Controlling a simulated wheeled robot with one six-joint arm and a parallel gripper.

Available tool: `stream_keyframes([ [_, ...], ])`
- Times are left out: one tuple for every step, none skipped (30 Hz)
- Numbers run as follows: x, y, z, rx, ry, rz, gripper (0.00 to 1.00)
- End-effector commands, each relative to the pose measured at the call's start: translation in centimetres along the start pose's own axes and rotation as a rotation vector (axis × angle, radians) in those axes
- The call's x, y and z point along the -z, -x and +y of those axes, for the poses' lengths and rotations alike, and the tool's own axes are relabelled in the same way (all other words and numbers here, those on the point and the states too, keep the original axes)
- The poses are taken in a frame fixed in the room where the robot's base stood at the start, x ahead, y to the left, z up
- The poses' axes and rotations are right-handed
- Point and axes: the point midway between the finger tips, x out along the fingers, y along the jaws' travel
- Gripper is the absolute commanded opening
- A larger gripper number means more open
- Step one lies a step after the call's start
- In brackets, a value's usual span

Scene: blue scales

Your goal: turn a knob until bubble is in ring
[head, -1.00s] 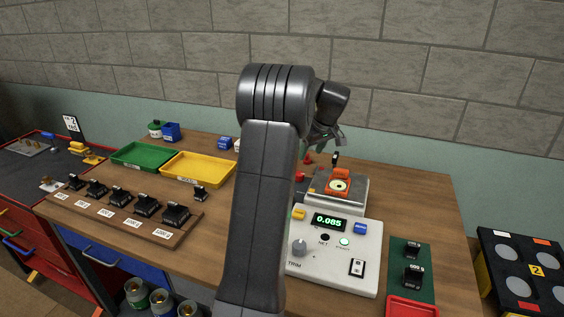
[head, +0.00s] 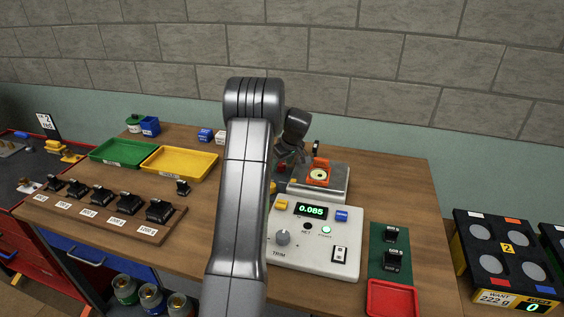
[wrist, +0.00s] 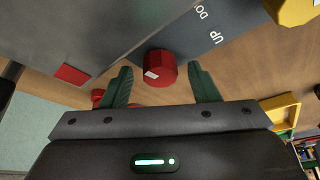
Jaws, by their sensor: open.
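The scale (head: 320,194) is a metal-topped unit at the back of the wooden bench. The bubble level (head: 319,174), a pale disc in an orange holder, sits on its pan; the bubble's exact position is too small to tell. A red knob (wrist: 160,68) with a white mark stands beside the scale's grey side in the wrist view. My gripper (wrist: 161,84) is open, its green fingers on either side of this knob with gaps. A second red knob (wrist: 97,94) is partly hidden behind the left finger. In the head view my gripper (head: 288,160) is at the scale's left side.
Yellow (head: 180,177) and green (head: 92,155) trays and a rack of black weights (head: 148,226) lie left. A red tray (head: 392,285) is at front right. Bare bench shows right of the scale.

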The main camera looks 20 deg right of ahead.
Motion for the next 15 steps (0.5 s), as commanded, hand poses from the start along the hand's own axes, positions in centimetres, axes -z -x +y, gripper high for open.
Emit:
stream_keyframes([
  [0.02, -0.15, 0.0, 0.0, 0.0, 0.0, 0.55],
  [0.02, -0.23, 0.0, 0.0, 0.0, 0.0, 0.55],
  [0.01, -0.29, 0.0, 0.0, 0.0, 0.0, 0.55],
  [0.01, -0.32, 0.0, 0.0, 0.0, 0.0, 0.55],
  [0.01, -0.33, 0.0, 0.0, 0.0, 0.0, 0.55],
  [0.0, -0.33, 0.0, 0.0, 0.0, 0.0, 0.55],
  [0.0, -0.33, 0.0, 0.0, 0.0, 0.0, 0.55],
  [0.0, -0.33, 0.0, 0.0, 0.0, 0.0, 0.55],
  [0.0, -0.32, 0.0, 0.0, 0.0, 0.0, 0.55],
  [0.0, -0.32, 0.0, 0.0, 0.0, 0.0, 0.51],
  [0.0, -0.32, 0.0, 0.0, 0.0, 0.0, 0.45],
  [0.0, -0.31, 0.0, 0.0, 0.0, 0.0, 0.37],
  [0.0, -0.31, 0.0, 0.0, 0.0, 0.0, 0.32],
  [0.0, -0.31, 0.0, 0.0, 0.0, 0.0, 0.26],
  [0.0, -0.31, 0.0, 0.0, 0.0, 0.0, 0.18],
])
